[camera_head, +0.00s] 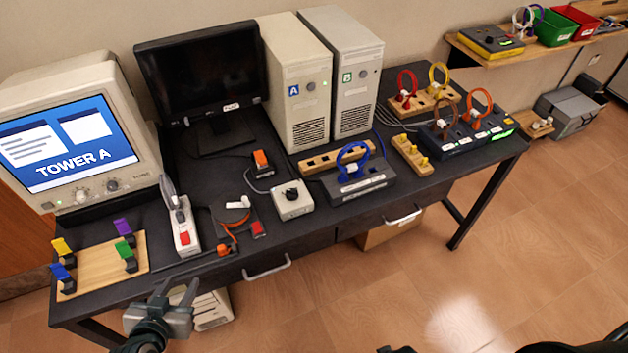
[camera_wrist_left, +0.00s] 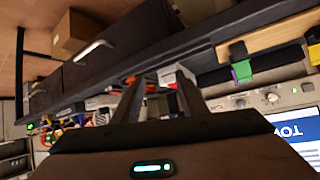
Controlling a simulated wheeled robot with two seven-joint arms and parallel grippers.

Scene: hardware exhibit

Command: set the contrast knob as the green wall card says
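A beige CRT monitor (camera_head: 147,150) stands at the left end of the black desk, its blue screen reading TOWER A. Two round knobs, a left one (camera_head: 83,196) and a right one (camera_head: 112,185), sit on its lower front panel. Their labels are too small to read, so I cannot tell which is contrast. The knob panel also shows at the right of the left wrist view (camera_wrist_left: 255,101). No green wall card is in view. My left gripper (camera_head: 178,285) is open and empty in front of the desk's front edge, well apart from the knobs.
A wooden board (camera_head: 105,268) with coloured clips and a power strip (camera_head: 184,228) lie in front of the monitor. A dark flat screen (camera_head: 200,75), towers A (camera_head: 300,90) and B (camera_head: 352,75), and cable blocks fill the rest of the desk.

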